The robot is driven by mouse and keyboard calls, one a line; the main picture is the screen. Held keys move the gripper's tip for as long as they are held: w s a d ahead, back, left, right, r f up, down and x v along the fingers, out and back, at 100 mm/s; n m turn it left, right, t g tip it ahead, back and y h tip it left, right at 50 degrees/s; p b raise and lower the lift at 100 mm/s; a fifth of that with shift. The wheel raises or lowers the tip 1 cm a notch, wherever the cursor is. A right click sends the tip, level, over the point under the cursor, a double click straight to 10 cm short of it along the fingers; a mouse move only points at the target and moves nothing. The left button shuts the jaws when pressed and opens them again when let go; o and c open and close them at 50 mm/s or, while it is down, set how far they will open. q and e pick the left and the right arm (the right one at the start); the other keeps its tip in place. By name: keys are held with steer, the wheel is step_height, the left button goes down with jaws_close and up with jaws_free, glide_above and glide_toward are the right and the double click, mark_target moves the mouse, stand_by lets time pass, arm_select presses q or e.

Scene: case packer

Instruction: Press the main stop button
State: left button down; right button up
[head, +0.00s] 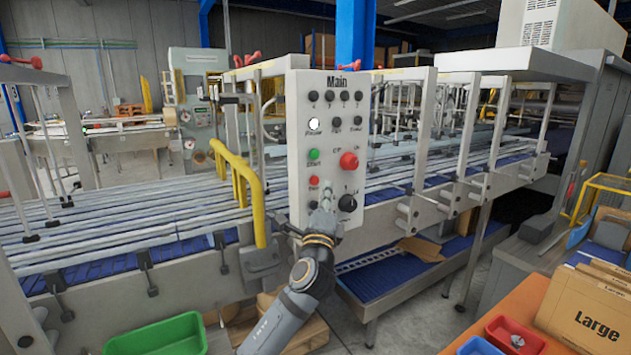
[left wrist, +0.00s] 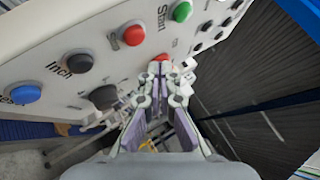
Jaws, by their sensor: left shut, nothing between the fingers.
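The grey control panel marked "Main" (head: 330,90) stands upright at the conveyor. A small red button (head: 314,180) sits below the green button (head: 314,154) on its left side. A larger red button (head: 348,160) is to their right. My left gripper (head: 325,190) is shut and empty in front of the panel's lower half, just right of the small red button. In the left wrist view the small red button (left wrist: 134,35) is clear beside the green "Start" button (left wrist: 182,11). The larger red button (left wrist: 160,58) shows partly behind the fingertips; contact cannot be told. My right gripper is not in view.
A black knob (head: 347,203) is close right of my left gripper. A yellow rail (head: 240,180) stands left of the panel. A green bin (head: 155,337) is low at the left. Cardboard boxes marked "Large" (head: 590,310) stand at the lower right.

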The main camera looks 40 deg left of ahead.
arm_select(q)
steer(key=d, duration=0.1)
steer(key=s+d, duration=0.1)
steer(key=shift+d, duration=0.3)
stand_by(0.7)
